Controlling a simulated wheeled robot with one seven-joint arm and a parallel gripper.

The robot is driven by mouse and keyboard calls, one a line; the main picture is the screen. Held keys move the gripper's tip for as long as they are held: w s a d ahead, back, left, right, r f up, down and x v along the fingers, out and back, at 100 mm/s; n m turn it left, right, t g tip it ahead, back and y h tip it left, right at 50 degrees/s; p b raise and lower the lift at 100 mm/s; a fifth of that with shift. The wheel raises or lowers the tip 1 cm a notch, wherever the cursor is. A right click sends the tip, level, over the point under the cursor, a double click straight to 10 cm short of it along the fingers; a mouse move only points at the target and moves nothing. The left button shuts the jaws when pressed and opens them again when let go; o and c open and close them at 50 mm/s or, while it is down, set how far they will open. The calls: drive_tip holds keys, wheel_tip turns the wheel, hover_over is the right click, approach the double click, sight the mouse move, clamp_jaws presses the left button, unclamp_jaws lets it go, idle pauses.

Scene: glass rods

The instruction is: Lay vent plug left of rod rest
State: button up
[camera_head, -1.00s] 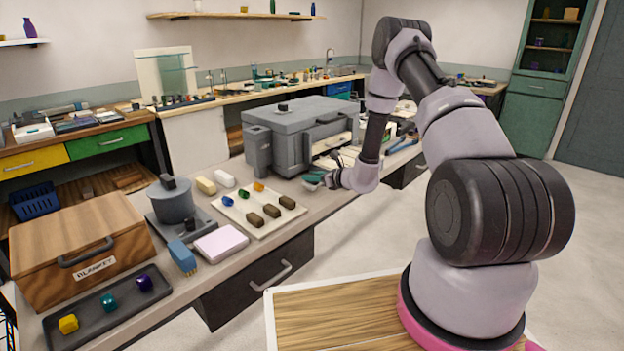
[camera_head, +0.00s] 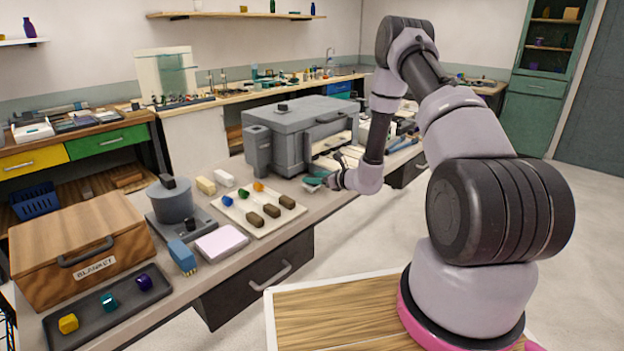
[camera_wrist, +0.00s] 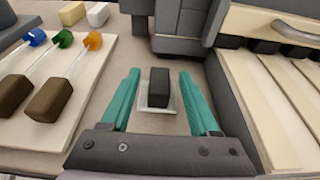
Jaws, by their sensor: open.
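A small dark block on a pale square base, which looks like the vent plug (camera_wrist: 158,88), stands on the bench in the wrist view. My gripper (camera_wrist: 159,76) is open, with one teal finger on each side of the block. I cannot tell whether either finger touches it. In the head view my gripper (camera_head: 313,182) is low over the bench in front of the grey kiln-like box, and the block is hidden there. A cream board (camera_head: 238,216), probably the rod rest, lies to the left. It bears rods with blue, green and orange ends and brown grips.
The grey box (camera_head: 290,128) with an open front and pale slats (camera_wrist: 262,105) is close on the right. A dark post (camera_wrist: 180,35) stands just beyond the block. A pink-white pad (camera_head: 221,242), a blue brush (camera_head: 182,256) and a grey pot (camera_head: 171,203) are farther left.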

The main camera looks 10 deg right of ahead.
drive_tip(key=v, duration=1.1)
drive_tip(key=s+a+r+n+g+y, duration=0.1)
drive_tip(key=s+a+r+n+g, duration=0.25)
drive_tip(key=r, duration=0.45)
drive_tip(key=s+a+r+n+g+y, duration=0.1)
drive_tip(key=s+a+r+n+g, duration=0.1)
drive_tip(key=s+a+r+n, duration=0.45)
drive_tip(key=s+a+r+n+g+y, duration=0.1)
drive_tip(key=r+n+g+y, duration=0.15)
drive_tip(key=r, duration=0.65)
drive_tip(key=s+d+r+n+t+h, duration=0.1)
drive_tip(key=s+d+r+n+h, duration=0.4)
drive_tip(key=s, duration=0.5)
drive_tip(key=s+d+r+n+t+h, duration=0.2)
drive_tip(key=s+d+r+n+h, duration=0.3)
drive_tip(key=s+r, duration=0.4)
drive_tip(key=shift+s+r+n+h, duration=0.4)
drive_tip(key=shift+s+n+h, duration=0.15)
drive_tip(key=shift+n, duration=0.5)
drive_tip(key=shift+a, duration=0.1)
